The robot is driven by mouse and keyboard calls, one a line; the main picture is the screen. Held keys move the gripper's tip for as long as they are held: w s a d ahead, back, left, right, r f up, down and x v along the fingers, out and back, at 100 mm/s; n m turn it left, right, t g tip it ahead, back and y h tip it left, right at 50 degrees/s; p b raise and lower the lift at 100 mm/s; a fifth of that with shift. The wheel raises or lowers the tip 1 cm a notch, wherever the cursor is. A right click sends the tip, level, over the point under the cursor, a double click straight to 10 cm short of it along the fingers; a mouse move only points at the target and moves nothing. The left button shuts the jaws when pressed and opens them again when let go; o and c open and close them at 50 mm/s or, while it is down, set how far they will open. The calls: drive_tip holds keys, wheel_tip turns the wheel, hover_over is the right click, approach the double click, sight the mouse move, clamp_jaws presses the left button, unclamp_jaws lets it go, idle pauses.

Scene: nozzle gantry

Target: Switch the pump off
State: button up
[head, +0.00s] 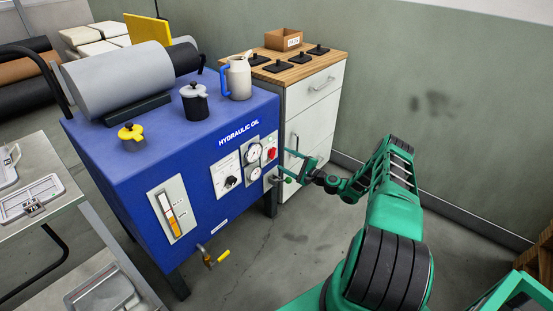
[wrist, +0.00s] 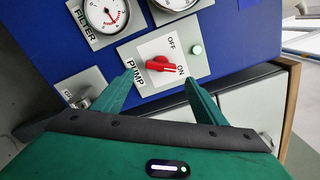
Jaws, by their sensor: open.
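The pump switch is a red rotary knob (wrist: 160,64) on a white plate marked OFF and ON, with PUMP printed beside it. Its narrow end points toward ON. A pale green round lamp (wrist: 197,50) sits beside the plate. In the head view the red knob (head: 270,153) is at the right end of the blue tank's front face. My gripper (head: 283,174) is just in front of this panel. In the wrist view my gripper (wrist: 160,87) is open, its fingertips on either side of and short of the knob. Nothing is between the fingers; contact is not visible.
Filter gauge (wrist: 105,12) and another gauge sit beside the switch. A metal fitting (wrist: 82,97) is close to one finger. A white drawer cabinet (head: 316,104) stands right of the blue tank (head: 150,150). A yellow-handled tap (head: 215,259) sticks out low in front. The floor ahead is open.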

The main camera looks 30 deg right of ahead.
sight(272, 153)
drive_tip(key=shift+x, duration=2.55)
